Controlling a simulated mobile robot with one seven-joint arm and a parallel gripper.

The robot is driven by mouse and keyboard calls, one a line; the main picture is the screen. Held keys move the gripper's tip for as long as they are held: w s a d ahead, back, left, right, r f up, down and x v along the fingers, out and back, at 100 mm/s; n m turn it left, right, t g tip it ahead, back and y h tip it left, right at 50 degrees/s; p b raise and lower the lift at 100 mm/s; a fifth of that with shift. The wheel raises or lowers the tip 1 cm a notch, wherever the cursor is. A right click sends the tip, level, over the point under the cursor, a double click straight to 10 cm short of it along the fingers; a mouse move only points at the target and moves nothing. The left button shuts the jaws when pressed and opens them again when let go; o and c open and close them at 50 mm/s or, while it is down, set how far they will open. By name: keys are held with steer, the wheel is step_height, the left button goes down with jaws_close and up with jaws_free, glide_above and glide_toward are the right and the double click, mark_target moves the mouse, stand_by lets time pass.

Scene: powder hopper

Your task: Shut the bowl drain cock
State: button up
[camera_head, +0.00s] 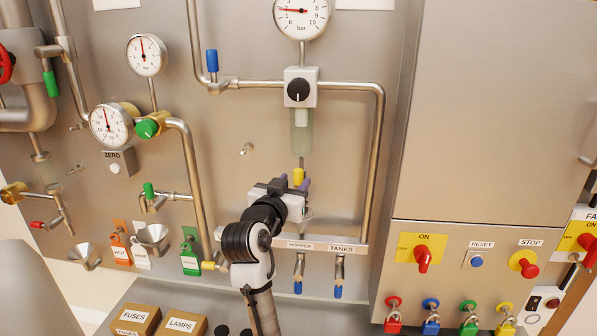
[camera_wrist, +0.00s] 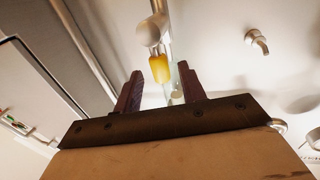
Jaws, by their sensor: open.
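The bowl drain cock has a short yellow lever (camera_head: 298,177) below the pale, cloudy filter bowl (camera_head: 301,138) on the panel. In the wrist view the yellow lever (camera_wrist: 160,69) sticks out from a round metal body (camera_wrist: 152,31) on a pipe. My gripper (camera_head: 294,184) is just below and in front of the cock. Its two purple fingers stand apart, one on each side of the lever in the picture, and it also shows in the wrist view (camera_wrist: 159,84). I see no contact with the lever. My gripper and wrist hide part of the pipe below.
A regulator with a black knob (camera_head: 299,91) sits above the bowl. A steel pipe (camera_head: 377,150) runs down to the right. A small spout (camera_head: 247,149) juts out at left. Blue-handled valves (camera_head: 298,286) hang below a labelled rail. The panel between bowl and right pipe is clear.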

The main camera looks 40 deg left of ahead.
mark_target(296, 179)
steer(key=shift+p+x, duration=0.35)
steer(key=shift+x, duration=1.45)
jaws_close()
